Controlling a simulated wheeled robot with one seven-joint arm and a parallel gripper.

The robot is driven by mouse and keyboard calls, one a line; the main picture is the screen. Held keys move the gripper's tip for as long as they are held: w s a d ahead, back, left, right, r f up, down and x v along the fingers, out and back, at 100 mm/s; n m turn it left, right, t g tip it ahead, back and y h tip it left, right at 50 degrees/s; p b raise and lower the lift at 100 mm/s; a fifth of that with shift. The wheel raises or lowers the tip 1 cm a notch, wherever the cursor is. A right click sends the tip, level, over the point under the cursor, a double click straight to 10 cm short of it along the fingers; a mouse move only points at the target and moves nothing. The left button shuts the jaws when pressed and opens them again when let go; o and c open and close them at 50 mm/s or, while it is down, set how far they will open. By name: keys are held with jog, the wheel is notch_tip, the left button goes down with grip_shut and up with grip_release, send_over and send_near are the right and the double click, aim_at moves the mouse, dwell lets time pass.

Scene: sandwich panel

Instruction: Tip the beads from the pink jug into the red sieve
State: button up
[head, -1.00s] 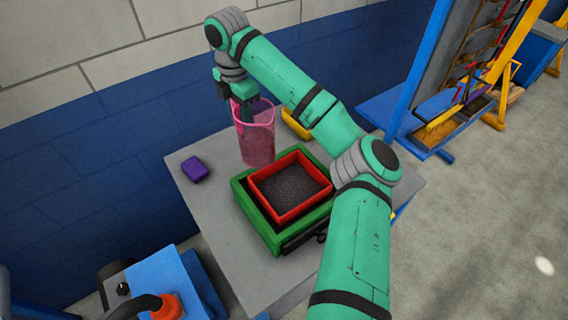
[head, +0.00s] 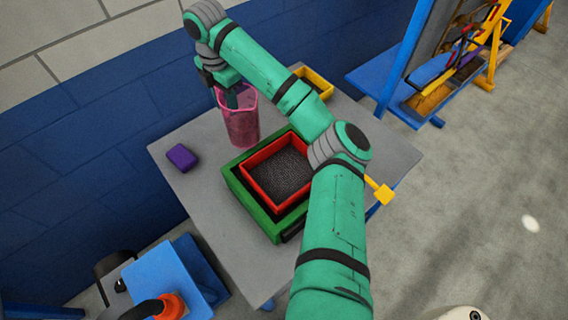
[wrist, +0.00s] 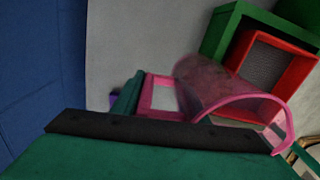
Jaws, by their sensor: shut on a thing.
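The pink jug (head: 243,127) is translucent and stands upright at the back of the grey table. It also shows in the wrist view (wrist: 205,85), with its handle near the fingers. My gripper (head: 228,92) is at the jug's upper back side and is shut on it, seemingly at the handle; the arm partly hides the grip. I cannot tell whether the jug touches the table. Single beads inside cannot be made out. The red sieve (head: 290,197) is square with a dark mesh. It sits inside a green frame (head: 248,208), in front and to the right of the jug.
A purple block (head: 182,157) lies left of the jug. A yellow tray (head: 316,84) is at the back right of the table (head: 190,190). A yellow piece (head: 384,193) sticks out at the right, beside my arm. A blue wall stands close behind.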

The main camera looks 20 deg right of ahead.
aim_at(243, 106)
jog(key=shift+s+d+r+t+y, duration=0.15)
jog(key=shift+r+t+y, duration=0.1)
jog(key=shift+r+t, duration=0.3)
jog(key=shift+s+r+t+y, duration=0.15)
jog(key=shift+r+t+y, duration=0.1)
jog(key=shift+r+t, duration=0.25)
jog(key=shift+s+d+r+t+y, duration=0.15)
jog(key=shift+s+r+t+y, duration=0.1)
jog(key=shift+r+t, duration=0.2)
jog(key=shift+s+d+r+t+y, duration=0.1)
jog(key=shift+d+r+t+y, duration=0.05)
jog(key=shift+r+t+y, duration=0.2)
jog(key=shift+s+d+r+t, duration=0.3)
jog(key=shift+s+t, duration=0.1)
jog(key=shift+t, duration=0.15)
jog(key=s+t+y, duration=0.1)
jog(key=s+d+t+y, duration=0.1)
jog(key=t, duration=0.1)
jog(key=s+t, duration=0.1)
jog(key=t, duration=0.1)
jog(key=shift+d+f+y, duration=0.15)
jog(key=shift+f+y, duration=0.25)
jog(key=shift+s+d+r+t+y, duration=0.15)
jog(key=shift+s+r+t+y, duration=0.2)
jog(key=shift+r+t, duration=0.3)
jog(key=shift+s+d+t+y, duration=0.3)
jog(key=shift+s+t+y, duration=0.2)
jog(key=shift+t, duration=0.35)
